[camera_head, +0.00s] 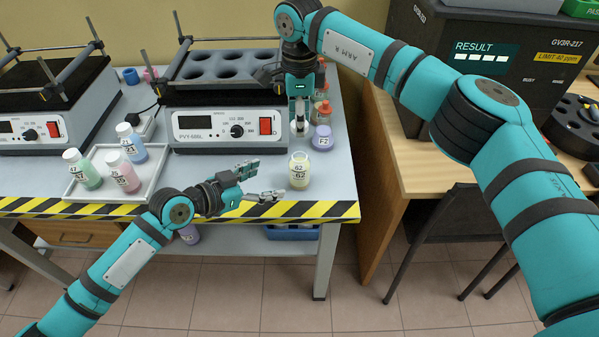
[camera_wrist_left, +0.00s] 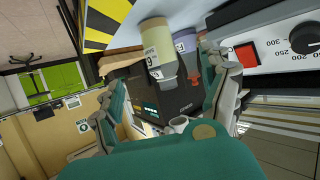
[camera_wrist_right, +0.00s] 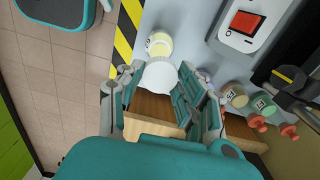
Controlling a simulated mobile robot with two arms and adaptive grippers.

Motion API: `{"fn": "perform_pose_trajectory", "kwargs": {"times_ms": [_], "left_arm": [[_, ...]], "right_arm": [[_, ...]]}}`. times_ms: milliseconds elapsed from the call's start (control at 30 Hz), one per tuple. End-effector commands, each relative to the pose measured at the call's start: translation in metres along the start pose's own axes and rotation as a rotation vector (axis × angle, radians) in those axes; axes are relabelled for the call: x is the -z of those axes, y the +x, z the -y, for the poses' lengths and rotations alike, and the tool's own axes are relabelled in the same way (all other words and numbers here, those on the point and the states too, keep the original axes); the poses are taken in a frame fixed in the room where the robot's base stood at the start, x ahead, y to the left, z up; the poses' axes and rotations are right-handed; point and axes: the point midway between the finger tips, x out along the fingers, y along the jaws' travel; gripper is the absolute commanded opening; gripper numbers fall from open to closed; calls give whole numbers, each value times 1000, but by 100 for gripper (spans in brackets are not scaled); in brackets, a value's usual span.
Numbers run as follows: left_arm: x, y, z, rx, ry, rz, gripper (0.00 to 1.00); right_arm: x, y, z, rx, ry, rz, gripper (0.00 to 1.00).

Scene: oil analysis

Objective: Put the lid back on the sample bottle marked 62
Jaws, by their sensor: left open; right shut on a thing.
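The sample bottle marked 62 (camera_head: 299,172) has yellow contents and stands upright near the table's front right corner, with no lid on it. It also shows in the left wrist view (camera_wrist_left: 157,48) and the right wrist view (camera_wrist_right: 158,45). In the left wrist view the bottle shows beyond the gap between the fingers.
A purple bottle (camera_head: 322,138) stands close behind bottle 62, with red-capped bottles (camera_head: 322,110) farther back. A hotplate (camera_head: 225,127) stands behind my left gripper. A tray (camera_head: 88,194) with several bottles is at left. The striped table edge (camera_head: 325,211) is close in front.

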Motion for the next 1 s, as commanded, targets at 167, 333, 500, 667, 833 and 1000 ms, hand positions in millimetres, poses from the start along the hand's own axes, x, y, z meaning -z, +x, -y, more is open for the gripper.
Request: {"fn": "perform_pose_trajectory", "kwargs": {"times_ms": [167, 333, 500, 667, 833, 1000], "left_arm": [[0, 0, 0, 0, 0, 0, 80], [0, 11, 0, 1, -1, -1, 80], [1, 39, -1, 0, -3, -2, 80], [1, 71, 0, 1, -2, -1, 80], [0, 99, 0, 2, -3, 0, 80], [0, 115, 0, 2, -2, 0, 80]], "right_arm": [[0, 0, 0, 0, 0, 0, 25], [0, 0, 0, 0, 0, 0, 25], [0, 0, 0, 0, 0, 0, 25], [0, 0, 0, 0, 0, 0, 25], [0, 0, 0, 0, 0, 0, 25], [0, 0, 0, 0, 0, 0, 25]]}}
